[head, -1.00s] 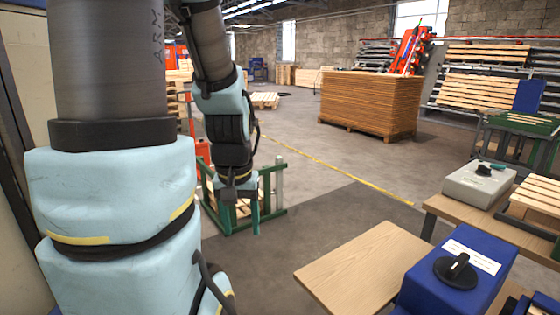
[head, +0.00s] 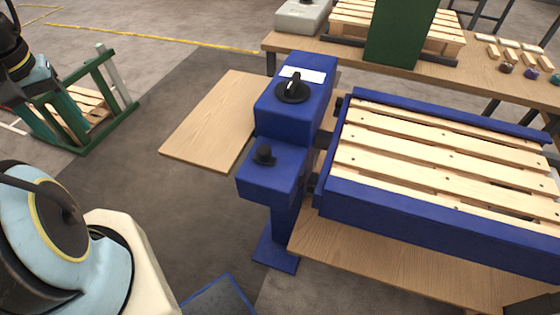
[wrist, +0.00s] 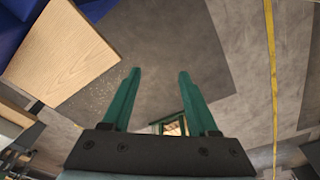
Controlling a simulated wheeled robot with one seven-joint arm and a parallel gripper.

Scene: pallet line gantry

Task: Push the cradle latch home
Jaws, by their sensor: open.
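The cradle is a blue frame (head: 420,212) on a wooden bench, with a slatted wooden pallet (head: 440,155) lying in it. A blue pedestal (head: 285,110) stands at its left end, with a black rotary knob (head: 292,88) on its upper box and a smaller black knob (head: 264,155) on its lower step. Dark fittings sit between pedestal and cradle; I cannot tell which part is the latch. My gripper (wrist: 159,72) is open and empty in the wrist view, its teal fingers over bare floor. In the head view my arm's end is at the upper left, well apart from the cradle.
A wooden board (head: 215,120) juts out left of the pedestal. A green frame (head: 110,100) with slats stands on the floor at left. A green panel (head: 400,30) and a grey box (head: 302,14) stand on the back bench. Floor between frame and board is clear.

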